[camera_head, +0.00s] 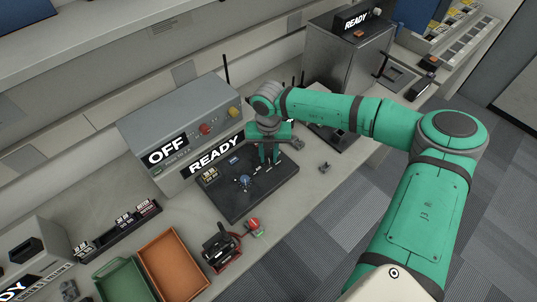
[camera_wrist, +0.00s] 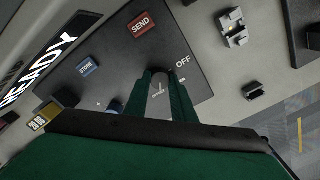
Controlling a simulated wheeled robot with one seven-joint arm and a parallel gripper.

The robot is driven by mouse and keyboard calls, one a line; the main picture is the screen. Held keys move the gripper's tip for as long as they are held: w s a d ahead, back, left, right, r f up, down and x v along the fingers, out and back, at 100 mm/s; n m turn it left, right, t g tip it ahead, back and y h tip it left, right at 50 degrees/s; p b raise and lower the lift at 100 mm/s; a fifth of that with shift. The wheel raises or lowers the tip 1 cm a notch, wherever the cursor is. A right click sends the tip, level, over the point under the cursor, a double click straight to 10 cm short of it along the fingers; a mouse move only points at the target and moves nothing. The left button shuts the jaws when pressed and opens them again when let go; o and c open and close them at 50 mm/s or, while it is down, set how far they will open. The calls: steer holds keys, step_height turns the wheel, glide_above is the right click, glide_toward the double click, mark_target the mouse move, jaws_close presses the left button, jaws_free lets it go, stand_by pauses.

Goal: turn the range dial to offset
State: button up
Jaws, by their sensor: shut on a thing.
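The dark control panel (camera_head: 262,202) lies on the counter in the head view, and also fills the middle of the wrist view (camera_wrist: 115,62). My gripper (camera_head: 270,156) points down over its far right part. White "OFF" lettering shows just right of the dial. The fingers partly hide the dial.
A red SEND button (camera_wrist: 141,24) and a blue STORE button (camera_wrist: 87,66) sit on the panel. A blue knob (camera_head: 244,181) is left of my gripper. A grey box marked OFF and READY (camera_head: 180,115) stands behind. Orange (camera_head: 173,263) and green trays lie front left.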

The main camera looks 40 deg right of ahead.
mark_target(269, 158)
steer(key=o, duration=1.1)
steer(key=shift+w, duration=0.1)
steer(key=shift+c, duration=0.2)
steer(key=shift+d, duration=0.15)
steer(key=shift+r, duration=0.1)
step_height(269, 158, up, 11)
steer(key=shift+f, duration=0.2)
